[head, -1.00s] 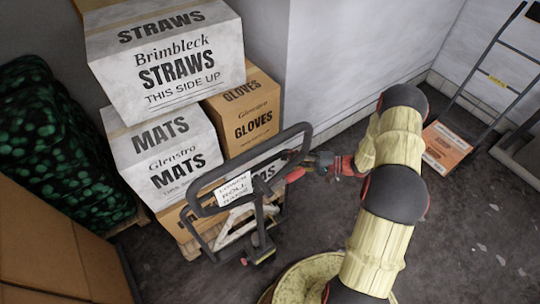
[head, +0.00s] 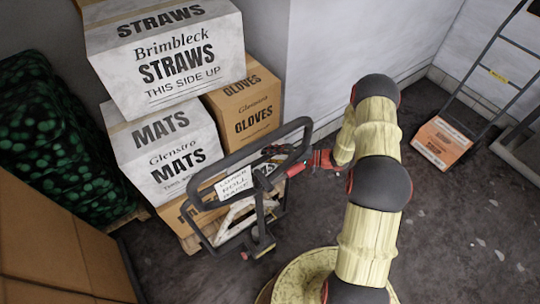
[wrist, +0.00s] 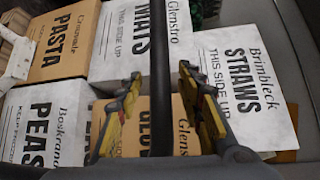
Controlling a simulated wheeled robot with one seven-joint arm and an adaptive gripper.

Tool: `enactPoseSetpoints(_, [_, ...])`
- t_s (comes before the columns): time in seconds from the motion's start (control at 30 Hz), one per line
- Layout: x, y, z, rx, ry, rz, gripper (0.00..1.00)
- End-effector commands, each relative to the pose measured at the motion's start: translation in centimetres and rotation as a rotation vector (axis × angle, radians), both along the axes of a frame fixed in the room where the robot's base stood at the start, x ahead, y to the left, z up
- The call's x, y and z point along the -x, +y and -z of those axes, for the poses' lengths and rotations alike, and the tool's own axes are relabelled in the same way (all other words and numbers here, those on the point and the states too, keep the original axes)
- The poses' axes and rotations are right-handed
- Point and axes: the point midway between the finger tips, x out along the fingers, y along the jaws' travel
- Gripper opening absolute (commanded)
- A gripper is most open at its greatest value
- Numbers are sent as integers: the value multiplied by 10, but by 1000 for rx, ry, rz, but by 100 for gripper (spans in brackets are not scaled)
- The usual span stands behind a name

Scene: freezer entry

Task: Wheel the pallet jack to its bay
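The pallet jack has a black loop handle (head: 212,184) with a white sign on it, in the middle of the head view. Its lower part stands close to the loaded pallet. My gripper (head: 276,167) reaches in from the right to the right-hand part of the handle. In the wrist view a black bar (wrist: 160,75) of the handle runs between the two yellow-and-grey fingers of my gripper (wrist: 163,97). The fingers are apart, with gaps showing on both sides of the bar. The jack's forks are hidden, and no marked bay can be made out.
Cartons of straws (head: 165,58), mats (head: 165,150) and gloves (head: 245,110) are stacked behind the jack. A green netted load (head: 60,140) and a brown carton (head: 55,250) stand left. A hand truck (head: 490,75) with an orange-and-white box (head: 440,142) stands right. Floor (head: 460,240) is clear at lower right.

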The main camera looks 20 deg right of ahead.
Motion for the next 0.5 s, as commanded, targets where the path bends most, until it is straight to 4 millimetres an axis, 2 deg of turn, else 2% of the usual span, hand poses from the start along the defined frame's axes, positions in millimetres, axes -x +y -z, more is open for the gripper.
enactPoseSetpoints(0.13, [0,0,0,0,0,0,38])
enactPoseSetpoints(0.5, [0,0,0,0,1,0,16])
